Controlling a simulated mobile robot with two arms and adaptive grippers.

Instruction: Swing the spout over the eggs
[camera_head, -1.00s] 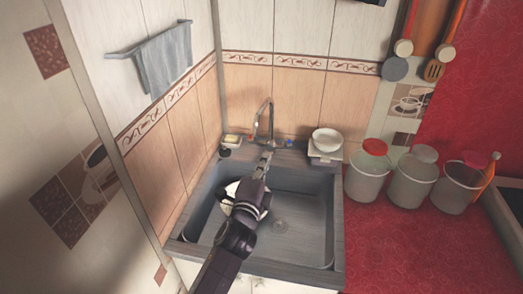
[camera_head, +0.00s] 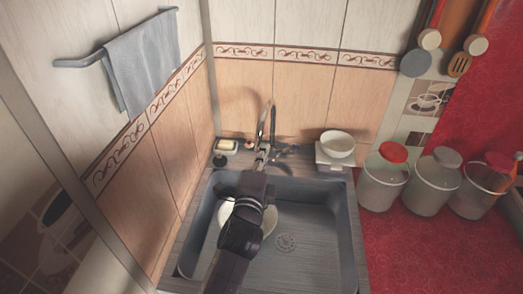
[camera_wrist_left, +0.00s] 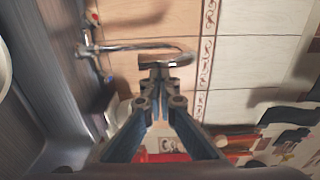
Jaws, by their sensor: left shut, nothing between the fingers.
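The thin metal spout (camera_head: 268,118) arches up at the back of the grey sink. In the left wrist view the spout (camera_wrist_left: 130,46) runs across just beyond the fingertips. My left gripper (camera_head: 262,157) is shut and empty, close to the lower part of the tap; I cannot tell whether it touches. The shut fingers also show in the wrist view (camera_wrist_left: 165,66). A white dish (camera_head: 230,217) lies in the sink, partly hidden under my left arm. I cannot make out any eggs. My right gripper is not in view.
The sink's rim (camera_head: 351,225) borders a red counter (camera_head: 405,250) with lidded jars (camera_head: 382,180). A white bowl (camera_head: 338,145) sits on a small stand behind the sink, right of the tap. A soap dish (camera_head: 225,146) is left of it. A towel (camera_head: 143,60) hangs on the left wall.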

